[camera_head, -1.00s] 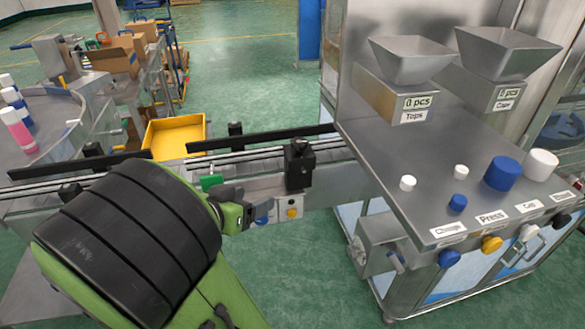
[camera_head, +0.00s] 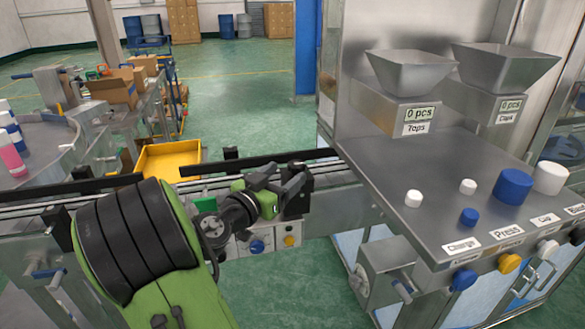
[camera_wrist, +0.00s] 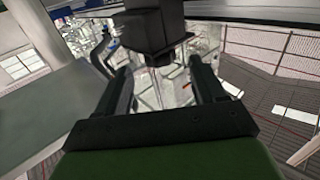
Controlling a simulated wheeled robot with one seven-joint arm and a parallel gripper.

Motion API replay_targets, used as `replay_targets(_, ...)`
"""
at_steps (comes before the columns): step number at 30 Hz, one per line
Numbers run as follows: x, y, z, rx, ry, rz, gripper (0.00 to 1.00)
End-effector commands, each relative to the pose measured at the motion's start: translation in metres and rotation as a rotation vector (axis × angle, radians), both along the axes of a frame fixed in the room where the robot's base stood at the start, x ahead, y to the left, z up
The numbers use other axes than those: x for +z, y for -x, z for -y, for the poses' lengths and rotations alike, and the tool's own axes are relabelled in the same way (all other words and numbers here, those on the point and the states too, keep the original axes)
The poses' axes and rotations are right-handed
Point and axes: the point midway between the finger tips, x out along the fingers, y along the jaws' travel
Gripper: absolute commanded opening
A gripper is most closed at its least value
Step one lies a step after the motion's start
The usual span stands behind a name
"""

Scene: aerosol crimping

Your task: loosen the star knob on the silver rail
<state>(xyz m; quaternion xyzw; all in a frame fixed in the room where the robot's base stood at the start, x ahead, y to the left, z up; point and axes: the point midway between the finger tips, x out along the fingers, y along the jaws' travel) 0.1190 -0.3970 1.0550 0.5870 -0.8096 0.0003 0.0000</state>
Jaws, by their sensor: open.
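The silver rail (camera_head: 335,168) runs along the conveyor beside the steel machine. A dark clamp block (camera_head: 299,204) is mounted on it, partly hidden behind my gripper. My gripper (camera_head: 281,178) is open, with its fingers over the upper part of this block. In the wrist view, a black blocky part (camera_wrist: 150,22) with a narrower lower end sits ahead of and between the spread fingers of my gripper (camera_wrist: 162,78). I cannot make out the knob's star shape, nor whether a finger touches it.
Black guide bars (camera_head: 255,160) run along the conveyor. A yellow tray (camera_head: 170,158) lies behind it. The steel machine (camera_head: 440,165) with hoppers, caps and buttons stands close on the right. A blue button (camera_head: 257,246) and a yellow button (camera_head: 289,240) sit below the rail.

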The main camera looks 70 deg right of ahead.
Motion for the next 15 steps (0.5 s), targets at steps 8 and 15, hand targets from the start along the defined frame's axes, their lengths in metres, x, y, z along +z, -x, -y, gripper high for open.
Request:
replay_targets(8, 0.001, 0.013, 0.038, 0.000, 0.000, 0.000, 0.70)
replay_targets(15, 0.000, 0.013, 0.040, 0.001, 0.000, -0.001, 0.70)
